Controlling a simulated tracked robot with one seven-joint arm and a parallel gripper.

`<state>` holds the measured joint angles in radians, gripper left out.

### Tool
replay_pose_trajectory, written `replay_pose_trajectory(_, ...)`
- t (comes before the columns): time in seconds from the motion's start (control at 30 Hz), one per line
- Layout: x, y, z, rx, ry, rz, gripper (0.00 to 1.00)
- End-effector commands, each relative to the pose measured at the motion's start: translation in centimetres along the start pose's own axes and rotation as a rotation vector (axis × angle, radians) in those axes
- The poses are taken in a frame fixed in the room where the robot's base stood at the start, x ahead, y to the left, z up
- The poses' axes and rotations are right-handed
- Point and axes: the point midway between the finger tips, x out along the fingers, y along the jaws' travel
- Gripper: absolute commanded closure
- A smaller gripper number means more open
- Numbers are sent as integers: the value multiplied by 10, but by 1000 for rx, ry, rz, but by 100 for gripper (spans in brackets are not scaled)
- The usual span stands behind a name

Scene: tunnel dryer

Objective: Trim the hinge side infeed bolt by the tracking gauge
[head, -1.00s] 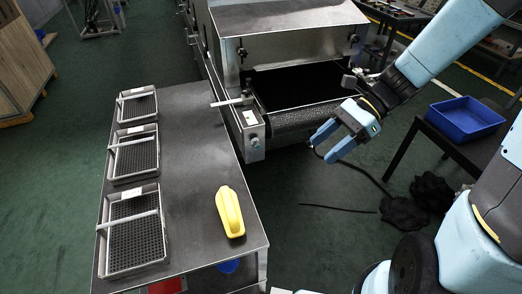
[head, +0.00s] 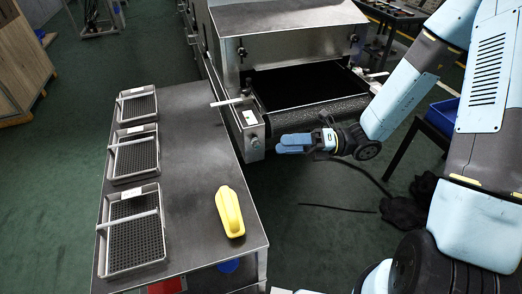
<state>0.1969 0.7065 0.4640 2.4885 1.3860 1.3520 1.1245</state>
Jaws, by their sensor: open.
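The tunnel dryer's infeed end, with a dark belt over a roller (head: 318,116), stands at the centre. At its left corner is a metal block (head: 245,121) with a pale label or scale; the reading is too small to tell. A round bolt head (head: 255,145) shows on the block's near face. I cannot tell from the picture which side is the hinge side. My gripper (head: 281,144) is open and empty, its blue fingers pointing left toward the bolt. A small gap shows between the fingertips and the bolt head.
A steel table (head: 190,190) at left holds several mesh trays (head: 135,158) and a yellow object (head: 229,212). A blue bin (head: 443,113) sits on a dark table at right, partly behind my arm. A cable and dark cloth (head: 405,212) lie on the floor.

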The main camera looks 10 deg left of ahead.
Motion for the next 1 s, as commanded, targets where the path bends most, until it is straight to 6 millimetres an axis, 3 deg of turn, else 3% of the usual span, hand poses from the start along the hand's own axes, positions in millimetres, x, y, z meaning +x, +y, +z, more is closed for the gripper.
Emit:
replay_pose_trajectory(0.6, 10, -64, 18, 619, -440, 216, 39)
replay_pose_trajectory(1.0, 6, -114, 18, 1011, -714, 387, 39)
